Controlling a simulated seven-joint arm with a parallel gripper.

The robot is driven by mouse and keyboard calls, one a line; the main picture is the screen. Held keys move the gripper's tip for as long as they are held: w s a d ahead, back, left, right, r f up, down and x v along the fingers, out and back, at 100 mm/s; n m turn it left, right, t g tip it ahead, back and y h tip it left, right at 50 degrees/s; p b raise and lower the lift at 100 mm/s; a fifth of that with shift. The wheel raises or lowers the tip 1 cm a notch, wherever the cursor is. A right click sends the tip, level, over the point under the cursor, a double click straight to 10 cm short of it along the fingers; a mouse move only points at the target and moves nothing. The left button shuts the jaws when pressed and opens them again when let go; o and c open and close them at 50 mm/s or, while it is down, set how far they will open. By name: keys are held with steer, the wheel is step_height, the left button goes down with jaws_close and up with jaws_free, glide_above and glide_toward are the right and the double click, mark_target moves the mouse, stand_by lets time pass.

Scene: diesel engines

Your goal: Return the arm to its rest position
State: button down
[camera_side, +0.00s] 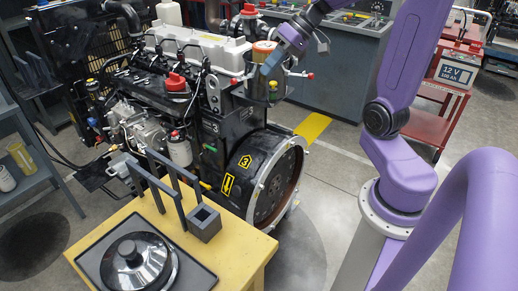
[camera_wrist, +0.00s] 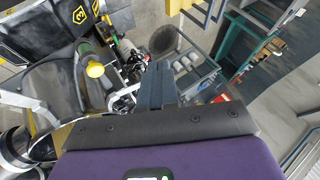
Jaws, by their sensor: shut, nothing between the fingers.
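My purple arm reaches in from the right in the side view, over the back end of the diesel engine (camera_side: 190,95). The engine's black housing with a yellow "3" label (camera_wrist: 80,15) shows at the upper left there.
A yellow table (camera_side: 240,255) at the front holds a black tray (camera_side: 200,278) with a round lidded part, a black rack and a grey square holder (camera_side: 205,222). A red battery cart (camera_side: 430,130) stands right, a grey cabinet (camera_side: 340,70) behind. Floor between engine and arm base is clear.

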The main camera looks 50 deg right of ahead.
steer(key=s+a+f+n+g+h, duration=0.1)
steer(key=s+a+f+n+h, duration=0.1)
steer(key=s, duration=0.5)
steer(key=s+a+f+n+g+h, duration=0.1)
steer(key=s+a+f+n+g, duration=0.1)
steer(key=s+a+n, duration=0.4)
steer(key=s+a+f+n+g+h, duration=0.2)
steer(key=s+a+f+n, duration=0.2)
steer(key=s, duration=0.6)
steer(key=shift+a+f+n+h, duration=0.3)
steer(key=shift+a+f+n, duration=0.1)
steer(key=shift+a, duration=0.7)
